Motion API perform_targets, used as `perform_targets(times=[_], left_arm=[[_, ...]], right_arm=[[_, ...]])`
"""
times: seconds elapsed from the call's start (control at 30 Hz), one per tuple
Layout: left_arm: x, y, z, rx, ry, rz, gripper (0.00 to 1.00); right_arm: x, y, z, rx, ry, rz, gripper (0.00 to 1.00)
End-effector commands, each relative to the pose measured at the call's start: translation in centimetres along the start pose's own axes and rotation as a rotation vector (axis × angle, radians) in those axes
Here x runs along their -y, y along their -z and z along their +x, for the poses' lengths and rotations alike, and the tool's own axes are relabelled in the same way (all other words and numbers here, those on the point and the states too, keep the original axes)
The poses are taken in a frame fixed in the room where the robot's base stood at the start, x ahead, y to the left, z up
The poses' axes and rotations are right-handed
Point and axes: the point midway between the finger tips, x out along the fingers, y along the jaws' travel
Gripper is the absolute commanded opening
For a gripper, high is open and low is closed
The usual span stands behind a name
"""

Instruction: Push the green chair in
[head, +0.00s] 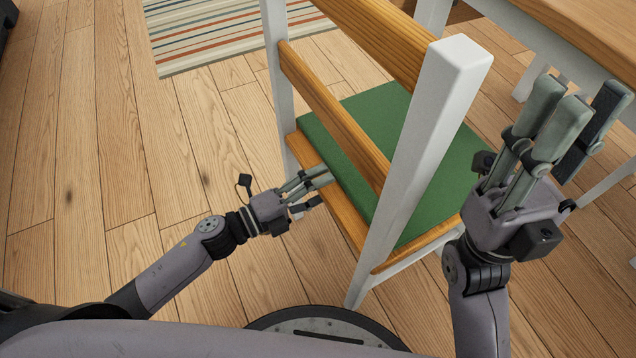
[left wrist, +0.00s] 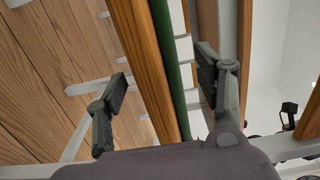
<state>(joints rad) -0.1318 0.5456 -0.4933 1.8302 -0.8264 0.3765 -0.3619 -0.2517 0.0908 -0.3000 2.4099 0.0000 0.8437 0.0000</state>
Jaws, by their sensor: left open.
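The green chair has a green seat (head: 385,150), wooden back slats (head: 335,115) and white posts (head: 432,130). It stands just in front of me with its back toward me. My left gripper (head: 322,188) is open at the rear edge of the seat, near the left rear post. In the left wrist view the wooden seat edge (left wrist: 155,75) and green cushion (left wrist: 172,70) lie between the spread fingers of the left gripper (left wrist: 165,90). I cannot tell if they touch. My right gripper (head: 572,125) points up beside the chair's right post, with fingers apart and nothing between them.
A wooden table top (head: 560,30) on white legs stands beyond the chair at the upper right. A striped rug (head: 235,30) lies at the upper left. The wooden floor (head: 110,150) to the left is clear.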

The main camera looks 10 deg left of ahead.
Motion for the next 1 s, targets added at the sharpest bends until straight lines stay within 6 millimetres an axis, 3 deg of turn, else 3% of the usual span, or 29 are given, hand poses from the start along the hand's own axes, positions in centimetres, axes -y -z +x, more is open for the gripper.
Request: perform_targets(times=[0.13, 0.4, 1.0], left_arm=[[0.03, 0.02, 0.95, -0.001, 0.0, 0.001, 0.63], [-0.06, 0.04, 1.04, -0.001, -0.001, 0.0, 0.63], [-0.03, 0.02, 1.01, -0.001, 0.0, 0.0, 0.23]], right_arm=[[0.0, 0.04, -0.13, 0.008, -0.003, 0.001, 0.3], [0.01, 0.06, -0.19, 0.007, -0.003, 0.001, 0.3], [0.02, 0.05, -0.18, 0.008, -0.003, 0.002, 0.3]])
